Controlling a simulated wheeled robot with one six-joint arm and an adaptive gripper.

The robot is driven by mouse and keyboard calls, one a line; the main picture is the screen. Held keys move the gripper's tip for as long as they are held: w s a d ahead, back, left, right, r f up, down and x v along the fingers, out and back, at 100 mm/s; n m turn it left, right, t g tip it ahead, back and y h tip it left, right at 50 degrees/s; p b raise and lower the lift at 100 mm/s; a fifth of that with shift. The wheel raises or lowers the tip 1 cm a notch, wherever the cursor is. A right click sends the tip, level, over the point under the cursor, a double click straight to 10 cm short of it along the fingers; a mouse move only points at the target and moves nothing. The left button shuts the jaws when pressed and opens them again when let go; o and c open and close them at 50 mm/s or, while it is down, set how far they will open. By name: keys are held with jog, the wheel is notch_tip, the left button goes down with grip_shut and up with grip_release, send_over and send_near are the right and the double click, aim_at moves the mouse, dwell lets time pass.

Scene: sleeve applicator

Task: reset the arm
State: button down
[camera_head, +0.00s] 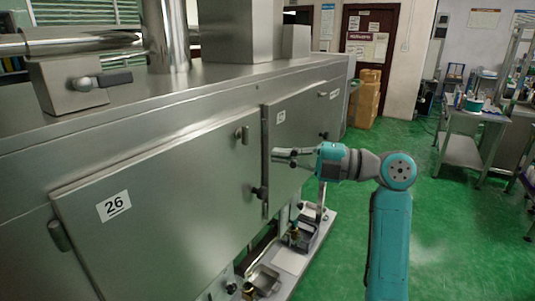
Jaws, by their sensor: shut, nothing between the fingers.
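My gripper (281,157) is at the end of my teal arm, pointing left toward the machine's side. Its fingers are shut with nothing seen between them. It is in front of the steel sleeve applicator (190,180), near the gap between two door panels. I cannot tell from this one view how close the fingertips are to the metal. The near door (165,230) carries a label "26" and looks shut. The far door (300,125) also looks shut.
A low base with fittings (300,235) sticks out at the machine's foot, below my gripper. A steel work table (465,150) stands at the right. Cardboard boxes (366,100) are stacked at the back. The green floor (450,240) on the right is clear.

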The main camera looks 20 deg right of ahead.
jog(key=shift+s+d, duration=0.15)
jog(key=shift+d, duration=0.1)
dwell(0.3)
